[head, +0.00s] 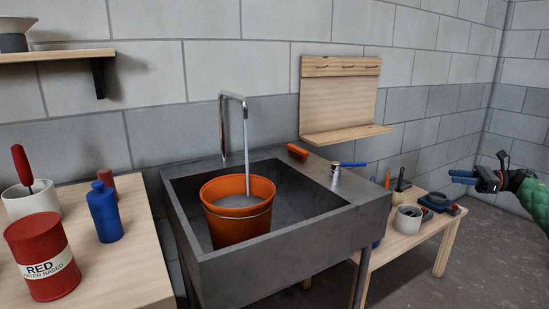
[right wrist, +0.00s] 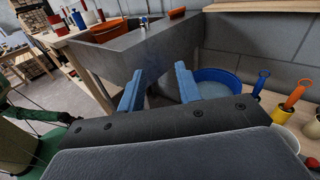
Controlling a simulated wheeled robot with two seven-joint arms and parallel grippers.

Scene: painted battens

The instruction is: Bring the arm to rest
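My right gripper (head: 474,179) is in the air at the right of the head view, above and right of the low wooden bench. In the right wrist view its two blue fingers (right wrist: 160,90) stand apart with nothing held between them. The arm behind it is green and partly cut off by the picture edge. My left gripper is not in view. An orange bucket (head: 232,224) stands upright in the grey sink (head: 290,246), well apart from the gripper. A thin grey column, looking like running water, reaches from the tap (head: 222,125) into the bucket.
A blue-handled valve (head: 345,165) and an orange brush (head: 298,152) sit on the sink's rim. The low bench (head: 400,243) holds a white pot (head: 408,222) and tools. A red can (head: 42,262) and blue bottle (head: 106,213) stand on the left table. A blue tub (right wrist: 222,82) holds liquid.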

